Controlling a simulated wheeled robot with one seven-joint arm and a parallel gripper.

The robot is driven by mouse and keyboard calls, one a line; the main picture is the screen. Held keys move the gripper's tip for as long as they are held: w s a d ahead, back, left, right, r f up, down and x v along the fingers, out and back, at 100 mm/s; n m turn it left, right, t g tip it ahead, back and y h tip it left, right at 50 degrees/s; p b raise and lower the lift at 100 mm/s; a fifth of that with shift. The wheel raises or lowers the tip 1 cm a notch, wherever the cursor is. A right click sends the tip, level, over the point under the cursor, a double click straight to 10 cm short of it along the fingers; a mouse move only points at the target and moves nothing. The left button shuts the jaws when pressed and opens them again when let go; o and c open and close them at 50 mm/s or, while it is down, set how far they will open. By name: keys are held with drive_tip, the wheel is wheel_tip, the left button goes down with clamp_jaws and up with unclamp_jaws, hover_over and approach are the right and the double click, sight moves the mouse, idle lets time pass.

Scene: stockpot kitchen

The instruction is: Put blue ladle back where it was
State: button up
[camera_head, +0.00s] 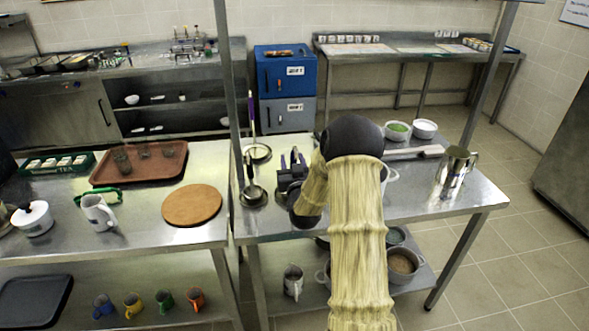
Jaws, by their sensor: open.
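A ladle with a blue-violet handle (252,112) stands nearly upright by the metal post, its bowl (258,152) low at the back left of the right-hand steel table. A second ladle, with a dark handle and steel bowl (254,195), is nearer to me on the left edge of that table. My gripper (288,172) is open, low over the table just right of the two ladles and apart from the blue-violet one. A small violet patch shows at the gripper; I cannot tell what it belongs to. My arm hides part of the table behind it.
The steel table (425,205) also bears a metal pitcher (455,172) and white bowls (424,129) to the right. The metal post (232,100) rises left of the ladles. A round wooden board (192,205) and brown tray (140,163) lie on the left table.

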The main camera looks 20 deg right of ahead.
drive_tip(key=shift+s, duration=0.25)
drive_tip(key=b+v, duration=0.3)
drive_tip(key=v, duration=0.8)
drive_tip(key=shift+s+a, duration=0.15)
drive_tip(key=shift+s, duration=0.1)
drive_tip(key=shift+f, duration=0.1)
drive_tip(key=s+a+f+n+g+y, duration=0.2)
drive_tip(key=s+a+f+g+y, duration=0.2)
drive_tip(key=a+g, duration=0.4)
drive_tip(key=s+a+g, duration=0.3)
drive_tip(key=s+g, duration=0.1)
drive_tip(key=s, duration=0.4)
drive_tip(key=s+a+n+g+y, duration=0.1)
drive_tip(key=s+a+g, duration=0.2)
drive_tip(key=s, duration=0.6)
drive_tip(key=shift+a+f+g, duration=0.3)
drive_tip(key=shift+a+g, duration=0.1)
drive_tip(key=shift+a, duration=0.05)
